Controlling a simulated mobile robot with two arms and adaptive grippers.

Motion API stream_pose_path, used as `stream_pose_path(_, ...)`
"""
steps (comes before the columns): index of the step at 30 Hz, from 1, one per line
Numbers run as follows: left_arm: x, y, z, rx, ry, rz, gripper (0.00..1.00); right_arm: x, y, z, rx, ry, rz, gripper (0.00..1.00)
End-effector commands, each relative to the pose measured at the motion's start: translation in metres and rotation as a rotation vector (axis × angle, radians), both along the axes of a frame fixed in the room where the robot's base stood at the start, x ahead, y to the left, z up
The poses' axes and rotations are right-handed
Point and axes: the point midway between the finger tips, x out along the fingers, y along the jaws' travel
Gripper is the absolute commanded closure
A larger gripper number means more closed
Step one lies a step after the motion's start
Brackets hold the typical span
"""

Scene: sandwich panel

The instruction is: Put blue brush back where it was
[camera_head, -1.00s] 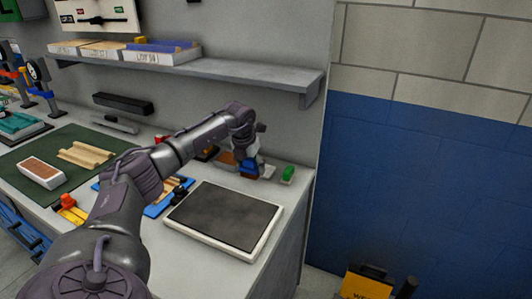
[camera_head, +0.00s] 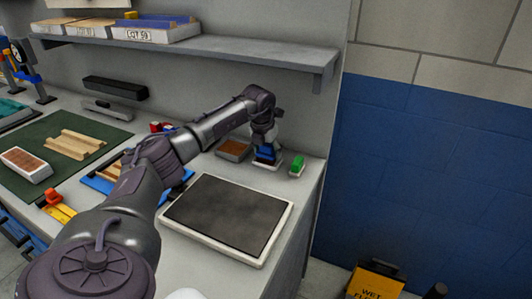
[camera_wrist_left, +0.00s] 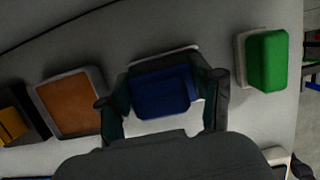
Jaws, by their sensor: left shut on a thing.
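The blue brush (camera_head: 266,153) is at the back right of the bench, between a brown block and a green brush. My left gripper (camera_head: 266,142) is over it with its fingers pointing down. In the left wrist view the blue brush (camera_wrist_left: 163,92) sits between the two fingers of my left gripper (camera_wrist_left: 165,108), which are shut on it. A white outline (camera_wrist_left: 150,125) shows on the bench beneath and around the brush. I cannot tell whether the brush touches the bench. My right gripper is not in view.
The green brush (camera_head: 297,166) stands close on the right, also in the left wrist view (camera_wrist_left: 266,60). The brown block (camera_head: 233,150) is close on the left. A dark pad in a white frame (camera_head: 222,216) lies in front. A shelf (camera_head: 230,50) overhangs behind.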

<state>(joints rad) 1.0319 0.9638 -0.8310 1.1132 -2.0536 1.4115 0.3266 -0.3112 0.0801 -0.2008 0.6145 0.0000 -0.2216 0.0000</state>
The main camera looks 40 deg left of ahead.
Motion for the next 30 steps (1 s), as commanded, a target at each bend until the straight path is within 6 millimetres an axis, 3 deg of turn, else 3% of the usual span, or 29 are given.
stream_pose_path(4, 0.0, -0.001, -0.004, -0.001, 0.0, -0.001, 0.67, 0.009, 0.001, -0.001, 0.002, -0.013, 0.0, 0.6)
stream_pose_path(5, 0.0, -0.001, -0.003, -0.001, 0.0, -0.001, 0.3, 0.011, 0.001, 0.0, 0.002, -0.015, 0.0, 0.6)
stream_pose_path(9, 0.0, -0.001, -0.003, -0.001, 0.0, -0.001, 0.1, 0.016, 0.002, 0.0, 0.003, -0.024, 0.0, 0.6)
stream_pose_path(21, 0.0, 0.0, 0.003, -0.001, -0.002, -0.002, 0.1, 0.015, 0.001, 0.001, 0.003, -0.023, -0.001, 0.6)
stream_pose_path(29, -0.012, -0.004, 0.05, 0.001, -0.007, -0.002, 0.1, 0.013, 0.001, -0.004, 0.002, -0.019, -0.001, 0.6)
stream_pose_path(30, -0.02, -0.005, 0.048, 0.002, 0.0, -0.004, 0.1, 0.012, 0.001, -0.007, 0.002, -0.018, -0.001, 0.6)
